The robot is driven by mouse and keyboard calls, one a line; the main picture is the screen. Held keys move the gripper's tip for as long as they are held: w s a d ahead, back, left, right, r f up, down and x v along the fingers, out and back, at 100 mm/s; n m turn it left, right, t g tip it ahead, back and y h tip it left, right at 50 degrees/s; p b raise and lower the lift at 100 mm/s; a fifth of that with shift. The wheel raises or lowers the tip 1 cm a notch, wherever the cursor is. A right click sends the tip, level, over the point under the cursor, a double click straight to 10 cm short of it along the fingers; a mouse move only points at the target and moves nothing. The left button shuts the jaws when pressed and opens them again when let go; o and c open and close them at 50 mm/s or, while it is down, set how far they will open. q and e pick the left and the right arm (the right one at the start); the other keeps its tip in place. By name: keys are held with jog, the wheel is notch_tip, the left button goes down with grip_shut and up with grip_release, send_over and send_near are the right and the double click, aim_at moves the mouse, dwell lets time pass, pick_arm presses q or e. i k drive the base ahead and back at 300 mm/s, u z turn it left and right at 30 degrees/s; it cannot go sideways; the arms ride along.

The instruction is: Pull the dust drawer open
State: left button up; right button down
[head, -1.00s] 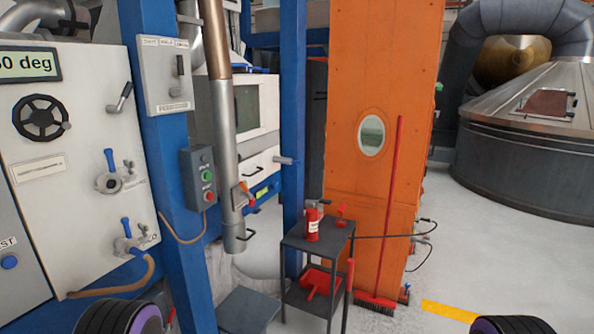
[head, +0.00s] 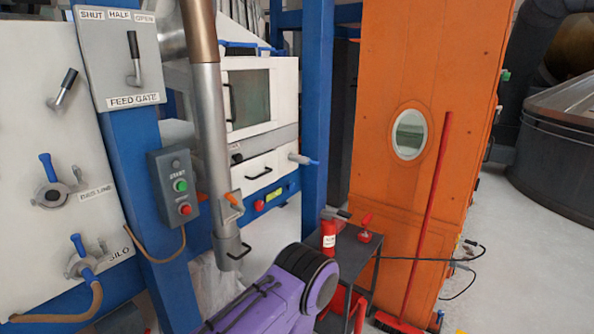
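A white cabinet (head: 284,100) with a dark window stands behind the pipe. Below its window is a white drawer-like front (head: 280,167) with a black bar handle (head: 260,174); it looks flush with the cabinet. No label on it is readable, so I cannot tell for certain that it is the dust drawer. The vertical pipe hides its left part. A purple and black part of my arm shows at the bottom middle, in front of and below the cabinet. Neither gripper's fingers are in view.
A grey pipe (head: 209,130) and a blue post with a button box (head: 174,187) stand left of the cabinet. A blue post (head: 317,110), a dark cart (head: 356,255) with a red can (head: 328,236), and an orange casing (head: 420,60) stand right.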

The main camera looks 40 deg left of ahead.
aim_at(251, 176)
jog(key=u, duration=0.25)
jog(key=i, duration=1.15)
jog(key=u, duration=0.45)
